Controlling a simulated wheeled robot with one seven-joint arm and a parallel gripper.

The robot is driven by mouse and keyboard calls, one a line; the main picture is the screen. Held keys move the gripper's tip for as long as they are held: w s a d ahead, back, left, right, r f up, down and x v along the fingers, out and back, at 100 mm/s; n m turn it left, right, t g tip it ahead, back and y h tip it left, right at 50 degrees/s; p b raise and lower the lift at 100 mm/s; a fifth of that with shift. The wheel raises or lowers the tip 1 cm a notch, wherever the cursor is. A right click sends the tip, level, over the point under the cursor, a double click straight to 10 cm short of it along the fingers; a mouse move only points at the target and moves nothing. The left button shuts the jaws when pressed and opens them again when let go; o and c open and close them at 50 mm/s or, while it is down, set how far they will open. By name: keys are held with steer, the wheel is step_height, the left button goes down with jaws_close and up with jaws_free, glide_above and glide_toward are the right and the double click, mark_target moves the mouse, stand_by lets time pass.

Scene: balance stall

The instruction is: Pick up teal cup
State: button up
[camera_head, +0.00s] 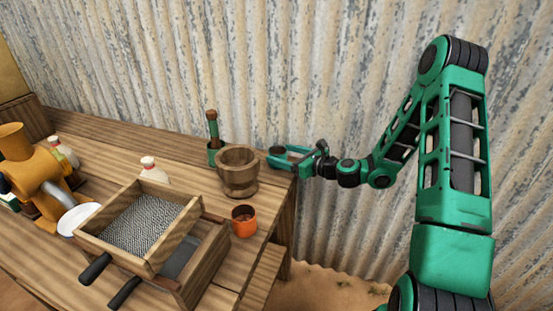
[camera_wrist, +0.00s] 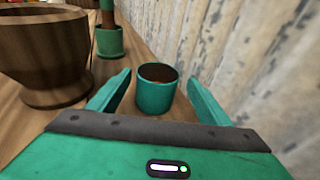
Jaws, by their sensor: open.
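A teal cup (camera_wrist: 156,97) with dark brown contents stands upright on the wooden table, between the two fingers of my gripper (camera_wrist: 158,78). A gap shows on each side of it. In the head view the cup (camera_head: 277,151) is at the table's right back end, partly hidden by my gripper (camera_head: 290,157). The gripper is open, low over the table and coming from the right.
A wooden mortar (camera_wrist: 45,55) stands close left of my gripper. An orange cup (camera_head: 244,227) and wooden sieve boxes (camera_head: 140,225) are nearer the front. A yellow-brown machine (camera_head: 35,170) is at far left. A corrugated metal wall (camera_head: 270,75) runs close behind.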

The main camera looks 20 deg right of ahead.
mark_target(270, 151)
steer(key=shift+x, duration=3.25)
steer(key=shift+s+a+f, duration=0.1)
steer(key=shift+s+a, duration=0.05)
steer(key=c, duration=1.2)
